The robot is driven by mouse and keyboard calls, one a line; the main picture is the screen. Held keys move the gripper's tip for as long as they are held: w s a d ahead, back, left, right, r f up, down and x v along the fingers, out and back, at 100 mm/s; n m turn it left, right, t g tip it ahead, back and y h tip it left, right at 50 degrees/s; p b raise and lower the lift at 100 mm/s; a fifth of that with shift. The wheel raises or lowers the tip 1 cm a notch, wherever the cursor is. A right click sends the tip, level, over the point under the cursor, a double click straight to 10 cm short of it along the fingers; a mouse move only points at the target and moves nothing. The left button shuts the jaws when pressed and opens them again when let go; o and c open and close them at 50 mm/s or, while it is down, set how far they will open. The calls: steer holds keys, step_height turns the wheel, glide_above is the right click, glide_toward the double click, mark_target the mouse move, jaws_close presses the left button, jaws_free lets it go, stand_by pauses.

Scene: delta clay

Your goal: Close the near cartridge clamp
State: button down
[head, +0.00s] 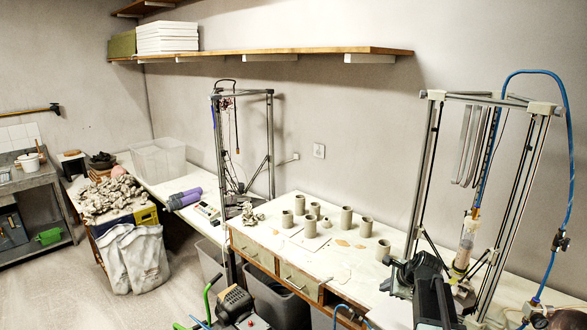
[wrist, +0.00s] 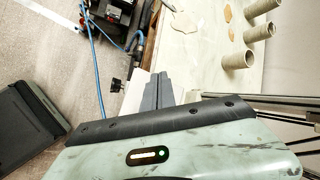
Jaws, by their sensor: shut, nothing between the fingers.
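The near delta printer (head: 432,150) stands at the right in the head view. A clear cartridge with amber ends (head: 464,248) hangs upright inside its frame. I cannot make out the cartridge clamp or whether it is open or shut. My gripper (wrist: 157,90) shows in the wrist view with its grey fingers together and nothing between them. It is over the table edge, apart from the clay pots (wrist: 238,60). In the head view my dark arm is at the lower right, left of the cartridge, and its fingertips are not clear.
Several clay cylinders (head: 347,219) stand on the white worktable (head: 300,262). A blue hose (head: 570,150) arches down the printer's right side. A second delta frame (head: 270,145) stands farther back. Open floor (head: 160,308) lies at the lower left.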

steer(key=s+a+f+n+g+b, duration=0.1)
steer(key=s+a+f+n, duration=0.2)
steer(key=a, duration=0.4)
steer(key=s+a+f+n+g+b, duration=0.1)
steer(key=s+a+f+n+b, duration=0.15)
steer(key=a, duration=0.35)
steer(key=s+a+f+n+g+h, duration=0.1)
steer(key=s+a+f+n+g, duration=0.25)
steer(key=s+a+n, duration=0.35)
steer(key=s+d+n+g+h, duration=0.1)
steer(key=s+d+n, duration=0.3)
steer(key=s+n, duration=0.3)
steer(key=shift+s+f+n, duration=0.35)
steer(key=shift+n, duration=0.3)
steer(key=c, duration=1.3)
jaws_free()
steer(key=shift+c, duration=0.2)
